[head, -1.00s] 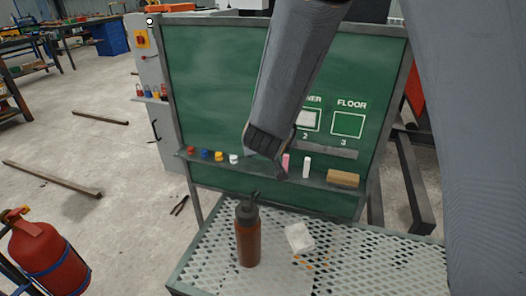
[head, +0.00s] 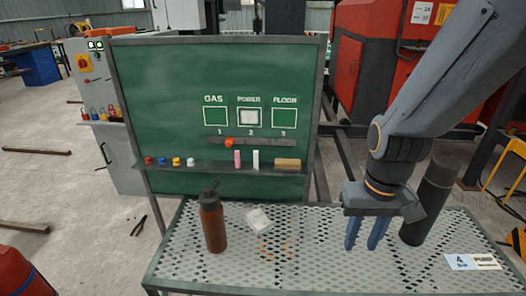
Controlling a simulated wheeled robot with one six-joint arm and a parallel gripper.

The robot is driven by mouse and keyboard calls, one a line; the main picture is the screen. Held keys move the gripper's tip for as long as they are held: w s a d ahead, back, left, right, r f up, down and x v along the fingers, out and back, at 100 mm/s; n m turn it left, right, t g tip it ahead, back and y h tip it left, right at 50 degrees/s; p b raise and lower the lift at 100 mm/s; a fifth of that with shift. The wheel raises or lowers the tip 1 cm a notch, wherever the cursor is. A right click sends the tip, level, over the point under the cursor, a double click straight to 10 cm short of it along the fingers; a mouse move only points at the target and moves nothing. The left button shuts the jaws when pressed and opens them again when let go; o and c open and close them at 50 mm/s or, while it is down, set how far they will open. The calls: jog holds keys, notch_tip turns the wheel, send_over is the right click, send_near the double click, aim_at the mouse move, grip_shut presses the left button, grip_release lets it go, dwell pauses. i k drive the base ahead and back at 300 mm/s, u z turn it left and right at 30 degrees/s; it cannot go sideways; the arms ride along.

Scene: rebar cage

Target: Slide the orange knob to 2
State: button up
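The orange knob (head: 229,143) sits on a dark horizontal slide bar (head: 260,142) on the green board (head: 170,100). The bar runs below the numbers 1, 2 and 3. The knob is just right of under 1 and left of under 2 (head: 250,132). My gripper (head: 365,236) points down over the mesh table, right of the board and well apart from the knob. Its two blue fingers are spread with a gap between them, and I see nothing held.
A ledge (head: 170,170) below the bar holds coloured pieces, pink and white sticks and a tan block (head: 287,164). On the mesh table (head: 320,262) stand a brown bottle (head: 213,225), a white crumpled piece (head: 258,219) and a dark cylinder (head: 428,205) beside my gripper.

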aim_at(229, 141)
jog(key=z, duration=0.3)
jog(key=k, duration=0.55)
jog(key=u, duration=0.55)
jog(key=i, duration=0.6)
jog(key=u, duration=0.65)
jog(key=i, duration=0.8)
jog(key=z, duration=0.2)
